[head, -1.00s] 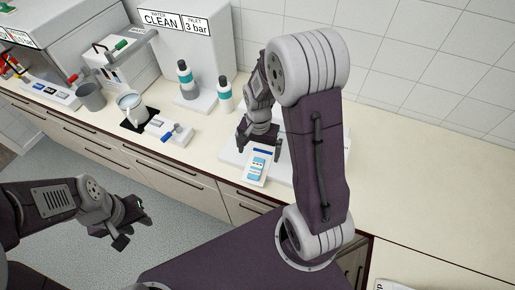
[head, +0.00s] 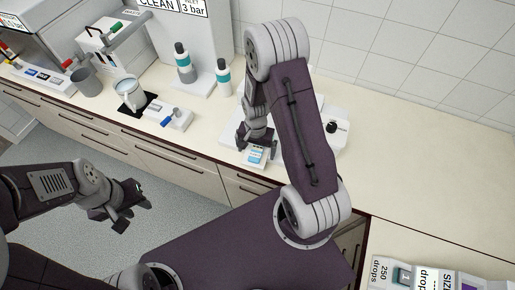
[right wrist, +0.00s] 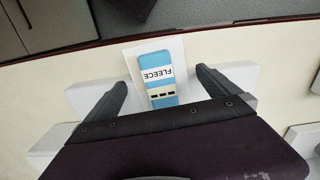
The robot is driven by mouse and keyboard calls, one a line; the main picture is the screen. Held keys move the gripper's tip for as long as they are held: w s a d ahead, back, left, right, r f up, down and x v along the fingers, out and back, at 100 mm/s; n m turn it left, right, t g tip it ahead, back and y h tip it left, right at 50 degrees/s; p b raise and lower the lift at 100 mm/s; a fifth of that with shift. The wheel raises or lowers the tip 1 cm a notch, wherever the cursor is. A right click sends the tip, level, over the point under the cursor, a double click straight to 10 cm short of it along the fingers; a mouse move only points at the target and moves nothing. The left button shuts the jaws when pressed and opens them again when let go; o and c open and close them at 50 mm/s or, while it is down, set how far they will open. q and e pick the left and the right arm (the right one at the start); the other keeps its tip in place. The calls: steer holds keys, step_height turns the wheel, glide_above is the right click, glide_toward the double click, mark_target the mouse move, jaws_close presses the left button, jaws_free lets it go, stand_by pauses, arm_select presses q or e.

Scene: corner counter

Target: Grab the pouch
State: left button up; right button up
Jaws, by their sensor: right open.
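The pouch (head: 256,154) is a small blue and white packet near the counter's front edge in the head view. In the right wrist view the pouch (right wrist: 157,78) is labelled FLEECE and lies on a white rectangular piece (right wrist: 135,55). My right gripper (head: 255,141) is open just above the pouch, which partly hides behind it. In the right wrist view the pouch lies between the two fingers of this gripper (right wrist: 161,80), with a gap on each side. My left gripper (head: 136,207) is open and empty, over the floor in front of the counter.
A white device (head: 333,130) stands right of the pouch. A small white box with a blue part (head: 168,116), a jug (head: 130,94), a grey cup (head: 87,82) and bottles (head: 223,78) stand to the left. Labelled boxes (head: 440,278) sit at lower right.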

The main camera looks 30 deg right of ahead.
mark_target(256, 151)
steer(key=shift+s, duration=0.1)
steer(key=c, duration=1.4)
steer(key=shift+r, duration=0.45)
step_height(256, 151, up, 3)
steer(key=shift+f, duration=0.15)
steer(key=s+r+b, duration=0.2)
steer(key=s, duration=0.1)
steer(key=s+a+r+b, duration=0.1)
steer(key=s+r+b, duration=0.1)
steer(key=s+r, duration=0.1)
steer(key=s+r+b, duration=0.2)
steer(key=s, duration=0.3)
steer(key=shift+s+a+r, duration=0.25)
steer(key=shift+a, duration=0.1)
